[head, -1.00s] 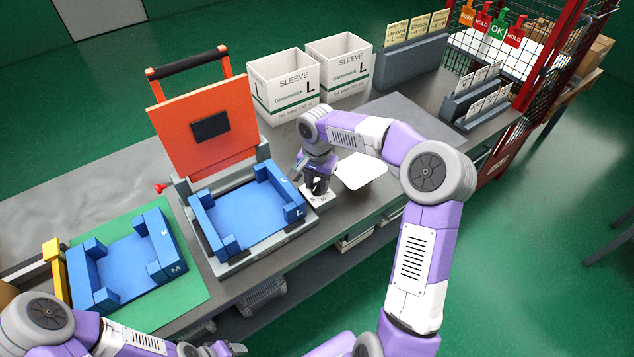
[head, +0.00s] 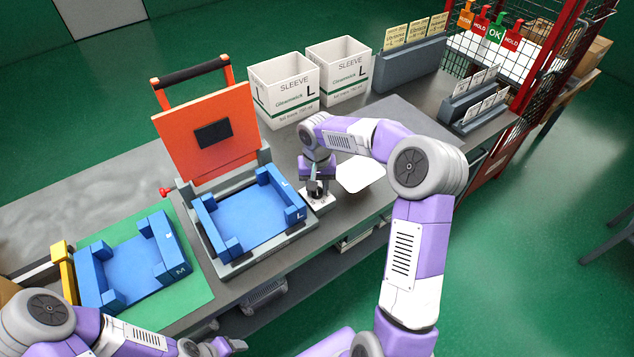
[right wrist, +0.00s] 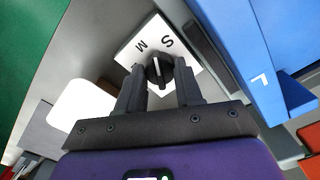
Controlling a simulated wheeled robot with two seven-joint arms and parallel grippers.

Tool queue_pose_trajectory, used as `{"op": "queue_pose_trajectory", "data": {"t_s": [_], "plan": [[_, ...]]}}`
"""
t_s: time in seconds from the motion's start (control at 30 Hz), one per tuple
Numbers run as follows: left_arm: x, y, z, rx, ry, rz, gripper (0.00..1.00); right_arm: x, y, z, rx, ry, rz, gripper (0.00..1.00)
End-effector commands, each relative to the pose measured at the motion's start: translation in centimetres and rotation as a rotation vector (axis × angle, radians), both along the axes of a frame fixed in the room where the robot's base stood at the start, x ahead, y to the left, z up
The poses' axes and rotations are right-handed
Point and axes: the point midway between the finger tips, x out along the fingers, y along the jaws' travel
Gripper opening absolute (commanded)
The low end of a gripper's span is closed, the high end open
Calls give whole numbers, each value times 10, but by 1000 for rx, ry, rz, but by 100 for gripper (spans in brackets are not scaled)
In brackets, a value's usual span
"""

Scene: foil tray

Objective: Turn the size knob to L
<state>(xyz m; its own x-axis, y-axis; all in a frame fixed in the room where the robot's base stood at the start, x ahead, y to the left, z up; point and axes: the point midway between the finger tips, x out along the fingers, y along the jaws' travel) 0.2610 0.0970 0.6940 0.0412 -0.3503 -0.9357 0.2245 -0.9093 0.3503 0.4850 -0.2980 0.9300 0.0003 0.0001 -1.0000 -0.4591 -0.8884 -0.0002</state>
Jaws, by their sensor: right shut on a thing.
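The size knob (right wrist: 159,72) is black with a pale line on it, on a white plate (right wrist: 122,52) lettered S and M. A third mark beside the knob is partly hidden. The pale line points roughly toward the gap between S and M; its exact setting is hard to tell. My right gripper (right wrist: 160,88) is shut on the knob, one finger on each side. In the head view my right gripper (head: 318,188) points down over the plate and hides the knob. My left gripper (head: 228,346) is low at the bottom edge, away from the knob, its jaws unclear.
The blue L form (head: 250,212) sits in the grey press beside the knob, under a raised orange lid (head: 205,130). A blue M form (head: 125,270) lies on a green mat at left. Two white sleeve boxes (head: 285,90) stand behind. A white sheet (head: 362,174) lies right of the knob.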

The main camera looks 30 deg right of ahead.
Motion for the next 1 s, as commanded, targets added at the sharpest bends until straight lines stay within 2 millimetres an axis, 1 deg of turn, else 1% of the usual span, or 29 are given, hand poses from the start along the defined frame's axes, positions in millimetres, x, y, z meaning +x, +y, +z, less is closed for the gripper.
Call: {"op": "queue_pose_trajectory", "data": {"t_s": [0.03,0.1,1.0], "plan": [[0,0,6,0,0,0,62,0,0,3,-1,0,45,5],[0,0,10,0,0,0,62,0,0,3,-1,0,111,5],[0,0,57,0,0,0,62,0,0,2,-1,1,965,5]]}}
